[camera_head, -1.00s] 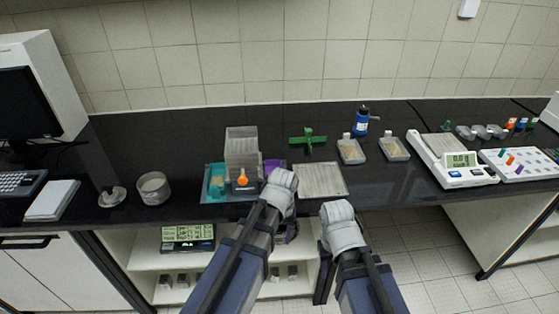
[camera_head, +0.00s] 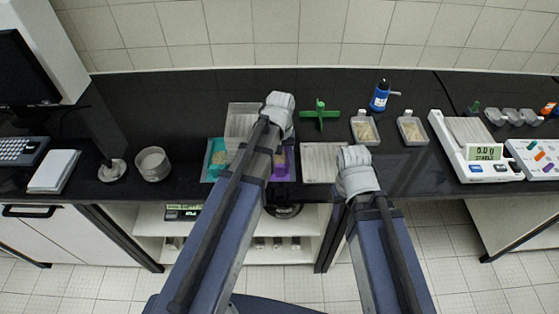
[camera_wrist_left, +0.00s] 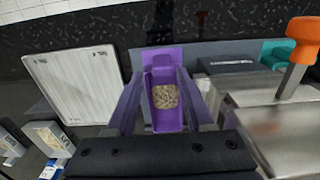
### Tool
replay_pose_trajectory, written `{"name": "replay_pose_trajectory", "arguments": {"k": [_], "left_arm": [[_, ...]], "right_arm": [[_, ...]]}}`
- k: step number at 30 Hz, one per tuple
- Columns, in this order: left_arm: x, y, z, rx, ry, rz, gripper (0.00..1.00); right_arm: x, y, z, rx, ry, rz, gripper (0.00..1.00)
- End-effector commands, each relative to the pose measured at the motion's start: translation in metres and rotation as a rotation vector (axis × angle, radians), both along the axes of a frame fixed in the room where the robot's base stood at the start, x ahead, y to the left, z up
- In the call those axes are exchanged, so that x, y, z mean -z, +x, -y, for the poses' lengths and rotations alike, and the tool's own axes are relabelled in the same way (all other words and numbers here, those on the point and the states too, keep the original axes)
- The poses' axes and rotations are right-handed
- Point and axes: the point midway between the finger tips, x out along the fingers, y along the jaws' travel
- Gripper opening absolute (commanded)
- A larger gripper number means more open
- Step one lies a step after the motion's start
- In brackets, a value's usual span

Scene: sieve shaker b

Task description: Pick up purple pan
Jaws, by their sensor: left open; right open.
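The purple pan (camera_wrist_left: 166,92) holds grainy tan material and sits on a dark bluish tray (camera_wrist_left: 205,50). In the left wrist view it lies between the two open fingers of my left gripper (camera_wrist_left: 160,105); whether they touch it I cannot tell. In the head view the purple pan (camera_head: 281,165) shows only in part beside my left arm. My left gripper's fingertips are hidden there behind its wrist. My right gripper (camera_head: 357,158) is over the front part of the table, near the pale flat plate; its fingers are hidden behind its wrist.
A pale flat plate (camera_head: 320,158) lies to the right. A green cross-shaped part (camera_head: 320,114) and a blue bottle (camera_head: 379,95) stand behind.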

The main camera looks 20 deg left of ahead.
Motion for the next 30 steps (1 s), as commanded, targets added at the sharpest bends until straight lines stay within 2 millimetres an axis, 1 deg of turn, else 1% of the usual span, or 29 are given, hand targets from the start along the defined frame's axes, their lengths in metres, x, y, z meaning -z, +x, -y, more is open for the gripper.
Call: {"name": "replay_pose_trajectory", "arguments": {"k": [1,3,8,11,14,21,24,30], "left_arm": [[0.01,0.0,0.0,0.0,0.0,0.0,0.53],[0.014,0.0,0.0,0.0,0.0,0.0,0.53],[0.013,0.0,0.0,0.001,0.0,0.0,0.53],[0.018,-0.001,0.0,0.001,0.0,0.0,0.53],[0.026,-0.001,-0.001,0.001,0.0,0.0,0.53],[0.057,-0.003,-0.003,0.001,0.0,0.0,0.53],[0.065,-0.003,-0.003,0.001,0.0,0.0,0.53],[0.064,-0.003,-0.003,0.001,0.0,0.0,0.53]], "right_arm": [[0.01,0.0,0.0,0.0,0.0,0.0,0.5],[0.014,0.0,0.0,0.001,0.0,0.0,0.5],[0.013,0.0,0.0,0.001,0.0,0.0,0.5],[0.018,0.0,0.0,0.001,0.0,0.0,0.5],[0.026,0.0,0.0,0.001,0.0,0.0,0.5],[0.057,0.0,0.0,0.001,0.0,0.0,0.5],[0.065,0.0,0.0,0.001,0.0,0.0,0.5],[0.064,0.0,0.0,0.001,0.0,0.0,0.5]]}}
